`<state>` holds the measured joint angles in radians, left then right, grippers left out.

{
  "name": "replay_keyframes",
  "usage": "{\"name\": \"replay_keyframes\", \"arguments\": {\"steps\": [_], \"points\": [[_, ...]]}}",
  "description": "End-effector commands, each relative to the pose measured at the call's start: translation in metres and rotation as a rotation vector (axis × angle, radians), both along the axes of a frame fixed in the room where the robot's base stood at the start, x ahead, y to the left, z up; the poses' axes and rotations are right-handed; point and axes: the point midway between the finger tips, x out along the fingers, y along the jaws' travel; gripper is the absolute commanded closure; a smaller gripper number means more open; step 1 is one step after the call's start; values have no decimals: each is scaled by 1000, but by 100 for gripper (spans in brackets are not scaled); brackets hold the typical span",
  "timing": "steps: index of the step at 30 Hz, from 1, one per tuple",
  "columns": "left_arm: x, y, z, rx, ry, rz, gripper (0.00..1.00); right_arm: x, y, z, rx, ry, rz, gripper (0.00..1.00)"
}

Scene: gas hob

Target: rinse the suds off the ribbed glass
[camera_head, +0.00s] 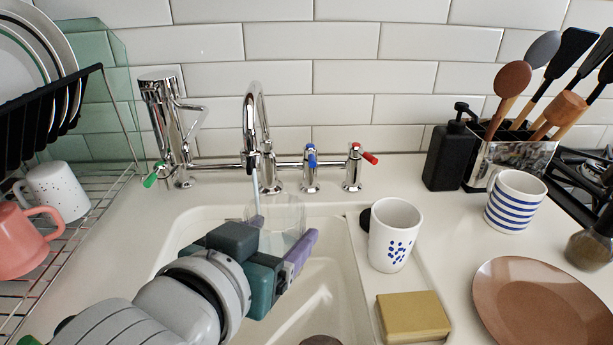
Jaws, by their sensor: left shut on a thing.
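The ribbed glass (277,211) is clear and see-through. It is held over the sink (319,295), below the chrome tap (256,115). A thin stream of water (257,193) comes down from the tap spout to the glass. I cannot tell whether suds remain on it. My left gripper (292,256), with purple fingers, is shut on the glass, and its wrist hides the lower part of the glass. My right gripper is not in view.
A white cup with blue spots (394,235) and a yellow sponge (413,317) stand right of the basin. A brown plate (540,300), striped mug (515,202) and black soap bottle (449,155) lie further right. A dish rack (75,235) with cups and plates is left.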

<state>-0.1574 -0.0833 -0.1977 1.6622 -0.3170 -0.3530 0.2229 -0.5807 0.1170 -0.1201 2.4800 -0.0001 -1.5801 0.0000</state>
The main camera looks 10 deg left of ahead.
Motion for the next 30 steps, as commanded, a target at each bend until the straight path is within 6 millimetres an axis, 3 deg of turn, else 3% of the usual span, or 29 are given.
{"name": "replay_keyframes", "arguments": {"steps": [12, 30], "points": [[-19, -30, 1, -3, -1, 0, 92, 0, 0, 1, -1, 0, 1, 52], [-21, -33, 1, 0, -2, 0, 92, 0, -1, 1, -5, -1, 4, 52]]}}
